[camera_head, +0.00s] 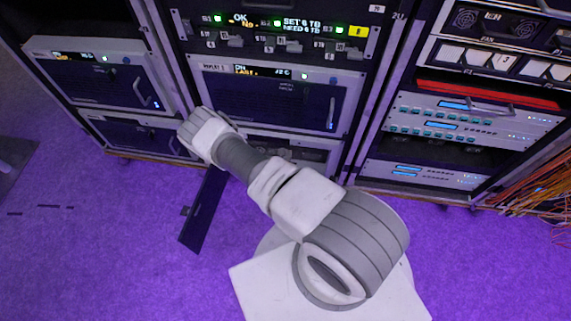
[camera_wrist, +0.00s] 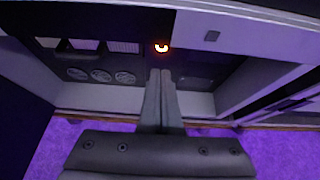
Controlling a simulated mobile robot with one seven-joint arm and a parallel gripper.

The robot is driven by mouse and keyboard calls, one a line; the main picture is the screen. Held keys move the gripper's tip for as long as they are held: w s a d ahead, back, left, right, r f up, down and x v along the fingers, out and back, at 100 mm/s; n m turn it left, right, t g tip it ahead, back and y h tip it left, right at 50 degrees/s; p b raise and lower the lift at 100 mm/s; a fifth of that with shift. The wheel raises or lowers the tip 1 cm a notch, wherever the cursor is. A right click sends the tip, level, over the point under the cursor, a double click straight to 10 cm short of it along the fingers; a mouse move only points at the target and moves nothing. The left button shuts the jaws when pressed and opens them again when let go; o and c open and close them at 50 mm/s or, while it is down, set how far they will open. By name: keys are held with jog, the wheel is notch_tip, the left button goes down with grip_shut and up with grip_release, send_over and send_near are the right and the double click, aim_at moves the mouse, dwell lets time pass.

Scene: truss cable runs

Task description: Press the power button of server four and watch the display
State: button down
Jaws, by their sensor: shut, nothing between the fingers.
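My gripper (camera_wrist: 161,76) is shut and empty in the wrist view. Its fingertips show just below a small orange-lit ring button (camera_wrist: 161,47) on a dark panel (camera_wrist: 205,68); I cannot tell whether they touch the panel. In the head view my arm reaches to the gap between the left and middle racks, and its fingers are hidden. A server with a lit display (camera_head: 262,70) is in the middle rack, and a similar one with a display (camera_head: 75,56) is in the left rack. Lower units sit beneath both. No number four is legible.
A control strip (camera_head: 285,24) with lit text and green lights is above the middle server. The right rack holds a red bar (camera_head: 485,93) and several lit units. Orange cables (camera_head: 545,185) hang at far right. A dark flat piece (camera_head: 203,212) lies on the purple floor.

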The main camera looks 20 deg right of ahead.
jog(key=w+d, duration=0.1)
jog(key=w+d+b, duration=0.1)
jog(key=w, duration=0.1)
jog(key=shift+w+d, duration=0.2)
jog(key=shift+w, duration=0.05)
